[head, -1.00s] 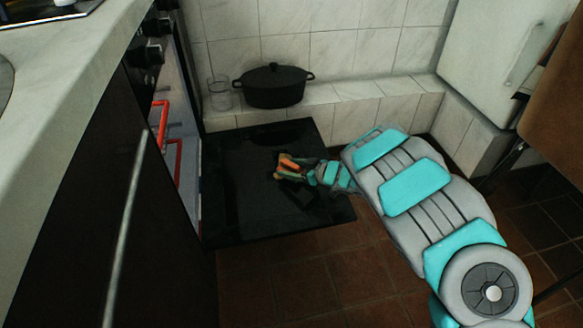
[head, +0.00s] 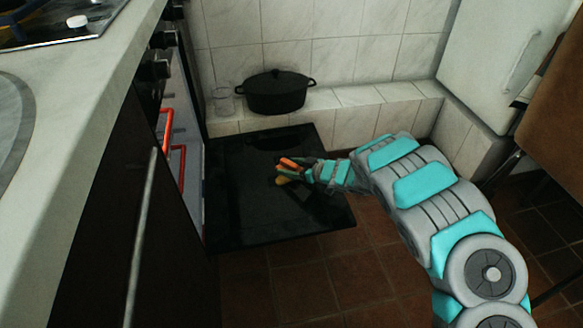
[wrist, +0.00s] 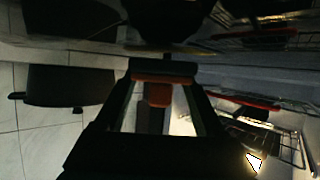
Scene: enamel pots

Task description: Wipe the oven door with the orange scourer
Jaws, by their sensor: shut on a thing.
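The oven door (head: 245,205) is folded down flat, a dark glossy panel in the head view. My gripper (head: 287,170) is over the middle of the door. It is shut on the orange scourer (head: 289,163), which shows as a small orange patch between the fingers; it also shows in the wrist view (wrist: 159,94). Green and tan patches show just beside the orange one. I cannot tell whether the scourer touches the door. Its underside is hidden.
A black lidded pot (head: 276,92) and a clear glass (head: 223,100) stand on the tiled ledge behind the door. Red-edged racks (head: 167,128) show in the open oven at left. A worktop (head: 75,90) borders the left. Tiled floor lies in front.

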